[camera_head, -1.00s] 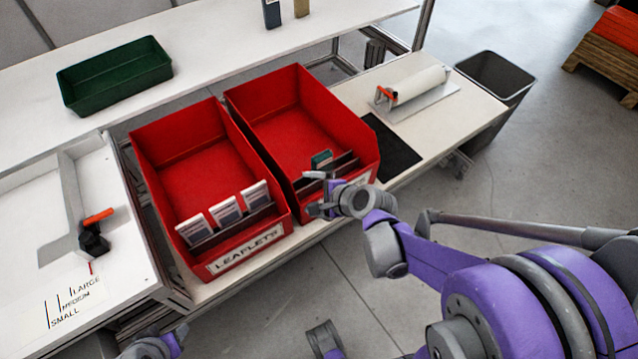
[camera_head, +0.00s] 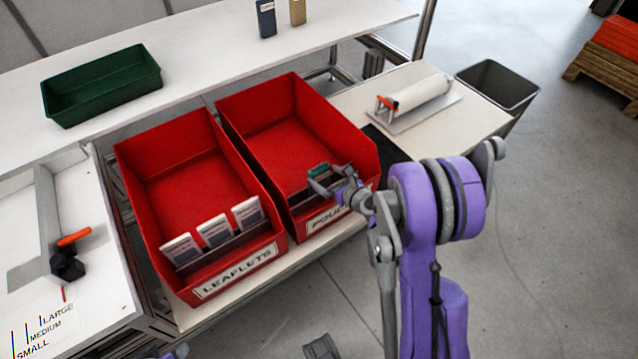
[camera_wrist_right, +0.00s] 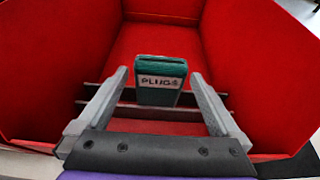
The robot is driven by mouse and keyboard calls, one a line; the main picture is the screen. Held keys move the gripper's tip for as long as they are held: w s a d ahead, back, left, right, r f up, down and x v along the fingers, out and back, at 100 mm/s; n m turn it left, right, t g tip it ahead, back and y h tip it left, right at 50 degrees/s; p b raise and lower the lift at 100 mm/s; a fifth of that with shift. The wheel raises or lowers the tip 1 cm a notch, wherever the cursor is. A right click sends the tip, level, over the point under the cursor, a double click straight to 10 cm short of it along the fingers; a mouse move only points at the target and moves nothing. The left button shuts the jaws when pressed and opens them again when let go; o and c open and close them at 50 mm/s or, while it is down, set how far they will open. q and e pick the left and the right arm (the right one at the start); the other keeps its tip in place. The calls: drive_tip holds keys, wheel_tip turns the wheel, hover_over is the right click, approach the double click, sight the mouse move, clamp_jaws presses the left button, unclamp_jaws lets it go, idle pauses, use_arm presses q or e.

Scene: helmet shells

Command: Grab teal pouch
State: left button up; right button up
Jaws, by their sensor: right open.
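The teal pouch (camera_wrist_right: 160,80) stands upright in the right red bin, with a white label reading PLUGS in the right wrist view. In the head view only its top (camera_head: 319,170) shows, near the front of the bin. My right gripper (camera_wrist_right: 160,95) is open, with one finger on each side of the pouch and a gap on both sides. In the head view this gripper (camera_head: 325,184) is at the front of the bin.
The right red bin (camera_head: 262,108) has a partly covered label and dark slot dividers (camera_wrist_right: 120,104). The left red bin (camera_head: 150,205), labelled LEAFLETS, holds white leaflet packs (camera_head: 214,231). A green tray (camera_head: 101,83) stands on the back shelf. A roll (camera_head: 421,93) and grey waste bin (camera_head: 497,84) are at right.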

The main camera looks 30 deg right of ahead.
sight(322, 173)
drive_tip(key=x, duration=0.4)
drive_tip(key=shift+w+f, duration=0.15)
drive_tip(key=shift+w, duration=0.1)
drive_tip(key=shift+c, duration=0.2)
drive_tip(key=c, duration=1.5)
drive_tip(key=shift+o, duration=0.2)
